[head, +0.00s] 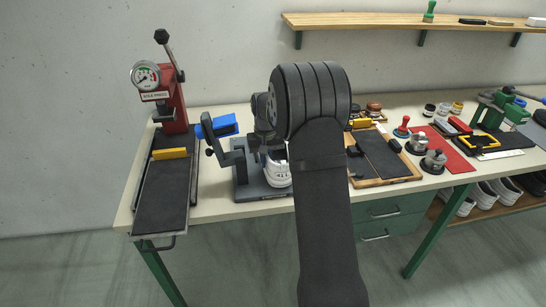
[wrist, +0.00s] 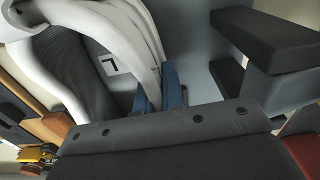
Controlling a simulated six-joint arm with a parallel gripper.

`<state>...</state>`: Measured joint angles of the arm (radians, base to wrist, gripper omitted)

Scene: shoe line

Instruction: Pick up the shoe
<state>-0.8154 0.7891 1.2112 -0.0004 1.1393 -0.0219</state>
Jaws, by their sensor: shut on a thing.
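The shoe (head: 277,173) is white and shows partly in the head view, low at a grey fixture on the bench; my arm hides much of it. In the wrist view the shoe (wrist: 130,35) fills the upper left, with a pale rim and a dark grey textured part. My gripper (wrist: 167,88) shows there as blue fingertips, shut on the shoe's pale rim. I cannot tell whether the shoe touches the plate below. The head view hides the fingertips behind my arm.
The grey fixture (head: 240,180) has a dark upright bracket (head: 228,152) close to the shoe; dark blocks (wrist: 265,40) stand right of the fingers. A red sole press (head: 171,103) is at left. A wooden board (head: 385,178) and small tools crowd the right.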

